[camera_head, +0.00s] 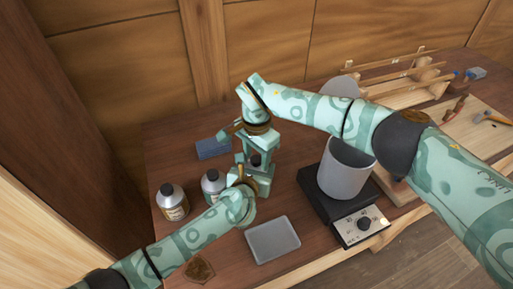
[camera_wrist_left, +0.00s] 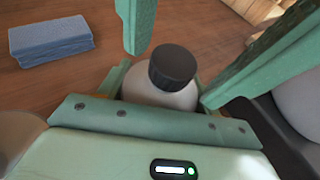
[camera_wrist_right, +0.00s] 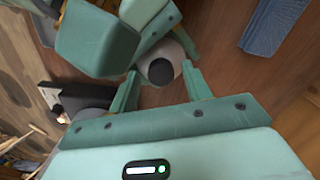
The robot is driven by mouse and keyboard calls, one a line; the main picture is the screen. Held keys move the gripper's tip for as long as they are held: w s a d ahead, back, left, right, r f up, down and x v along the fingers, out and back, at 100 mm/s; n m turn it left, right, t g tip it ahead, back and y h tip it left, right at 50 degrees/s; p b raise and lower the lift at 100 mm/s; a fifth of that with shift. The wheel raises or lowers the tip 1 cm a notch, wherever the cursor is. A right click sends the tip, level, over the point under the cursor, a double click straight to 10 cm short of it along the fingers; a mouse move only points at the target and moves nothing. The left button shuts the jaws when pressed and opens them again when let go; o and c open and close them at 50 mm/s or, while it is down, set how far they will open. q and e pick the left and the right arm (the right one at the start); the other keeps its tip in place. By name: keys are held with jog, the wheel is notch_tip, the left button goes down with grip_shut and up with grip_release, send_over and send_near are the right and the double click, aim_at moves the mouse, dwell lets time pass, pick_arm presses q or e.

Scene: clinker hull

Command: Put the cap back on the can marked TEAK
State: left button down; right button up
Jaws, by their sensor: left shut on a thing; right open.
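A pale can with a black cap (camera_wrist_left: 172,67) stands between the fingers of my left gripper (camera_wrist_left: 160,88), which is shut on it. The cap sits on top of the can, and whether it is fully seated I cannot tell. My right gripper (camera_wrist_right: 160,88) is open, with its fingers either side of the capped can (camera_wrist_right: 160,70). In the head view this can (camera_head: 256,160) is mostly hidden by the grippers. Two other cans with dark caps stand to the left, one silver with a tan label (camera_head: 172,202) and one grey (camera_head: 212,186). I cannot read any TEAK marking.
A blue block (camera_head: 212,149) lies behind the cans. A shallow grey tray (camera_head: 272,240) is near the front edge. Wooden hull parts (camera_head: 410,85) and tools lie farther right.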

jog(key=shift+c, duration=0.2)
jog(key=c, duration=1)
jog(key=m, duration=0.3)
jog(key=shift+f, duration=0.1)
jog(key=o, duration=1.1)
jog(key=shift+r, duration=2.3)
jog(key=shift+c, duration=0.3)
